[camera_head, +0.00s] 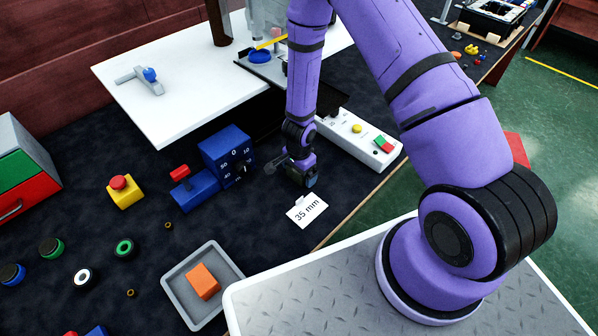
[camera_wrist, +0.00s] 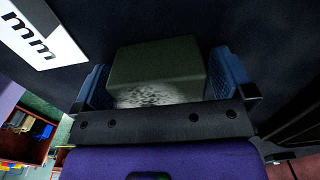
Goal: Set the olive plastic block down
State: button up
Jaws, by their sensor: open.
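The olive plastic block (camera_wrist: 158,68) shows as a dark green block in the wrist view, between the two blue fingers of my gripper (camera_wrist: 160,82). My jaws are open, one finger on each side of it. Whether either finger touches it, I cannot tell. The block is close to the dark table surface; a gap beneath it cannot be made out. In the head view my gripper (camera_head: 308,180) is low over the dark table, and the arm mostly hides the block.
A "35 mm" card (camera_head: 307,210) lies just in front of my gripper. A blue dial box (camera_head: 226,152) stands to the left, a white button panel (camera_head: 357,137) to the right. A grey tray with an orange block (camera_head: 202,281) is at front left. The table's edge is near.

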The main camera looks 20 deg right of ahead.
jog(key=c, duration=1.1)
jog(key=shift+o, duration=0.2)
